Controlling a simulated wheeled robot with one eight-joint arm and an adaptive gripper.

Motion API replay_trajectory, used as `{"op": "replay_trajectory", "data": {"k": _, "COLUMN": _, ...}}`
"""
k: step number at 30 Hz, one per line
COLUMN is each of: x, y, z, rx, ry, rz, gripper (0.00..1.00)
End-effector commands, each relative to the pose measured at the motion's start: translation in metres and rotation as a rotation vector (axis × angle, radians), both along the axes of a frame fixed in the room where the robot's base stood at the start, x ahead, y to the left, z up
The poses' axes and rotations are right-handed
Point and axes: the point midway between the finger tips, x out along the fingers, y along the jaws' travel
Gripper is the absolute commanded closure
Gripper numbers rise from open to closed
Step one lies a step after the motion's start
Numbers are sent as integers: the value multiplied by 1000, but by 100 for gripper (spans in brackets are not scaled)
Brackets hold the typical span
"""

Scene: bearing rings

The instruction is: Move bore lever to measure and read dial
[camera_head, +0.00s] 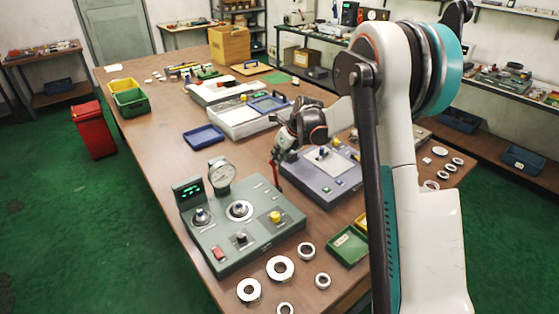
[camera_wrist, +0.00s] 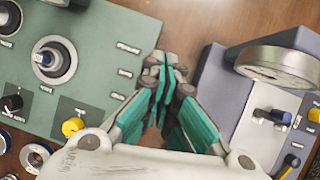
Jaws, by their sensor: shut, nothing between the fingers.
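A grey-green gauge box (camera_head: 246,243) stands at the near end of the table. It carries a round dial (camera_head: 221,176) on a post, too small to read, and a lit green display (camera_head: 188,190). My gripper (camera_wrist: 164,75) is shut and empty, fingers together, near the box's right edge and apart from the lever.
A blue-grey device (camera_head: 318,178) stands right of the gauge box; the wrist view shows a round gauge (camera_wrist: 280,64) on it. Loose bearing rings (camera_head: 280,268) and a green tray (camera_head: 348,247) lie in front. A blue tray (camera_head: 203,137) lies behind. Bare wood lies left of it.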

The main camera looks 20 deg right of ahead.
Motion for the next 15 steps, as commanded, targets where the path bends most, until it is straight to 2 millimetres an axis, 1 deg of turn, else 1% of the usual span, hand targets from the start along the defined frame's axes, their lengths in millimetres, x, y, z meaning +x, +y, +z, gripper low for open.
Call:
{"op": "replay_trajectory", "data": {"k": 6, "x": 12, "y": 4, "z": -1, "rx": 0, "ry": -1, "rz": 1, "gripper": 100}}
{"op": "replay_trajectory", "data": {"k": 15, "x": 16, "y": 5, "z": -2, "rx": 0, "ry": -1, "rz": 1, "gripper": 100}}
